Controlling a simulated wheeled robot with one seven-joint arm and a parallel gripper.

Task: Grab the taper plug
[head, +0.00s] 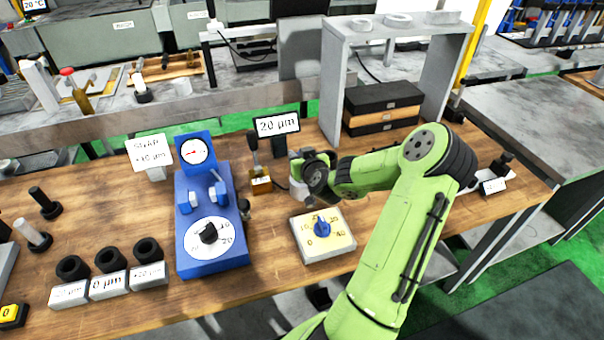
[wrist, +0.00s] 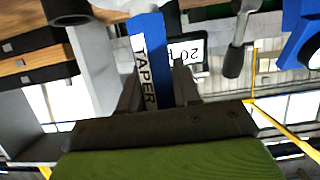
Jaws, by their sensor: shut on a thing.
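In the wrist view, a blue piece with a white label reading TAPER, the taper plug (wrist: 148,50), stands between the two dark fingers of my gripper (wrist: 157,88). The gripper is shut on it. The far end of the plug runs out past the fingers toward the top of the picture. In the head view, my gripper (head: 312,173) is above the wooden bench, just in front of the 20 µm display. The plug cannot be made out there, as the wrist and arm cover it.
A white dial box (head: 323,236) with a blue knob lies in front of my gripper. A blue gauge stand (head: 212,222) and a black-handled lever (head: 258,170) stand to its left. A grey arch (head: 333,90) and black cases (head: 382,106) are behind right. The bench (head: 105,212) has some clear wood.

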